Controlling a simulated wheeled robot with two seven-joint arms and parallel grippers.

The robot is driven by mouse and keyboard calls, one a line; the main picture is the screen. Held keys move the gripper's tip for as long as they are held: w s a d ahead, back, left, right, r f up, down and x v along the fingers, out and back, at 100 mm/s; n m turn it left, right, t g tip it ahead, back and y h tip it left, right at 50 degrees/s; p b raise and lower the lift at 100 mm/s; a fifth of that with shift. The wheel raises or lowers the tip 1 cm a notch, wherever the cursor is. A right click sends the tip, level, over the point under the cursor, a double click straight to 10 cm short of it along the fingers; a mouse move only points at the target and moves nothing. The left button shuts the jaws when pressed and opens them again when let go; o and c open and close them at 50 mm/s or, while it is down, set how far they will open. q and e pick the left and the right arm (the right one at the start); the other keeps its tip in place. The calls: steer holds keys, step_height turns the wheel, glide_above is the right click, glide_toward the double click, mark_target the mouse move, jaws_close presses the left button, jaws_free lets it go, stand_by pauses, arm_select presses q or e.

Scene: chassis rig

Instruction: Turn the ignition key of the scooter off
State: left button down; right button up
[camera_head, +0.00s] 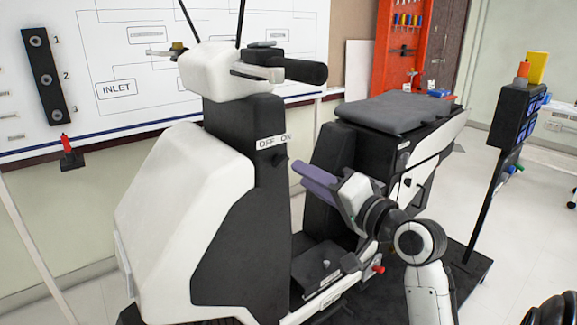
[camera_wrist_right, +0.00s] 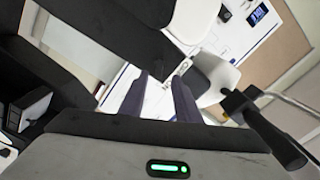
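The scooter's white front shield (camera_head: 175,205) and dark column (camera_head: 250,180) stand left of centre in the head view. A white OFF ON label (camera_head: 272,141) sits high on the column. The small dark ignition key (camera_head: 281,159) sticks out just below the label; the exact way it points is hard to tell. My right gripper (camera_head: 298,176) has purple fingers pointing left toward the column, a little right of and below the key. In the wrist view its two fingers (camera_wrist_right: 160,80) are apart with nothing between them. My left gripper is out of view.
The handlebar grip (camera_head: 304,71) juts out above the key. The grey seat (camera_head: 398,113) is behind my right arm. The footboard (camera_head: 325,268) lies below. A black post with a panel (camera_head: 515,115) stands at right. A whiteboard (camera_head: 120,92) is behind the scooter.

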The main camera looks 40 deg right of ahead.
mark_target(283, 163)
steer(key=w, duration=0.6)
steer(key=shift+w+d, duration=0.35)
jaws_close()
